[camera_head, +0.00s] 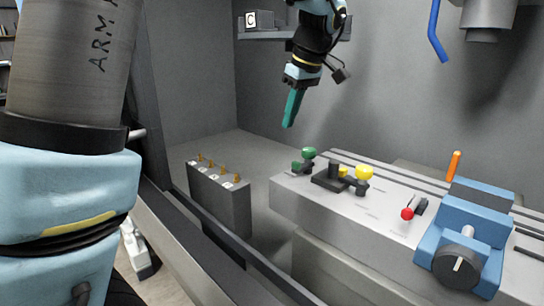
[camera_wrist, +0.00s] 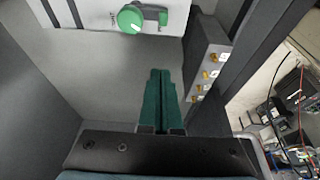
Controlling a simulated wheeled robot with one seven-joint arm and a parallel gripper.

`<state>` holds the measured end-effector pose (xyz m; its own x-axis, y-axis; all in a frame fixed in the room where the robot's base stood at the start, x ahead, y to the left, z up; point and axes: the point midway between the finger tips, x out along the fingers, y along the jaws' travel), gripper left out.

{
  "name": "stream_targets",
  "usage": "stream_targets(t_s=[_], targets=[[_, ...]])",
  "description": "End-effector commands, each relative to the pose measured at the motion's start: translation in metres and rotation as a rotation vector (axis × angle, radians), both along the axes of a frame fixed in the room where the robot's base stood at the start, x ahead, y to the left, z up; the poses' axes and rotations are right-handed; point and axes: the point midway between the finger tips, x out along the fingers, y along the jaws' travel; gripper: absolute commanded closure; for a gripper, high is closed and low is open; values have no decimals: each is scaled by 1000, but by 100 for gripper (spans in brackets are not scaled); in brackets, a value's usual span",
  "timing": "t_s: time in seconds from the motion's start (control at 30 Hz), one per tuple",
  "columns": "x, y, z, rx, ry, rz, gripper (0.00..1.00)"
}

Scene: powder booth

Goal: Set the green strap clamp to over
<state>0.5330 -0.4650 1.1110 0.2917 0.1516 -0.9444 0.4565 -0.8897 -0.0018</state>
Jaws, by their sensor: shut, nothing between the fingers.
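The green strap clamp (camera_head: 307,155) stands at the left end of the grey machine table, with a round green knob on top and a smaller green part low at its left. In the wrist view its green knob (camera_wrist: 130,18) shows at the top edge, with a dark green part to its right and small lettering beside it. My gripper (camera_head: 289,124) has teal fingers pointing down, above and left of the clamp and apart from it. In the wrist view the fingers (camera_wrist: 160,72) lie together with nothing between them.
A yellow-knobbed clamp (camera_head: 363,174), a red-balled lever (camera_head: 407,213) and a blue vise (camera_head: 465,235) stand farther right on the grey table (camera_head: 375,210). A grey block with brass fittings (camera_head: 222,198) stands left of the table. A shelf with a "C" box (camera_head: 260,20) is behind.

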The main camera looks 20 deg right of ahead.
Motion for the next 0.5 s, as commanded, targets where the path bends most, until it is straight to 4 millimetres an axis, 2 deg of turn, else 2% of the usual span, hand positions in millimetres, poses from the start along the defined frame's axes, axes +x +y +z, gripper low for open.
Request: stream_targets(t_s=[0.33,0.5], targets=[[0,-1,1,-1,-3,5,100],[3,1,-9,2,0,6,100]])
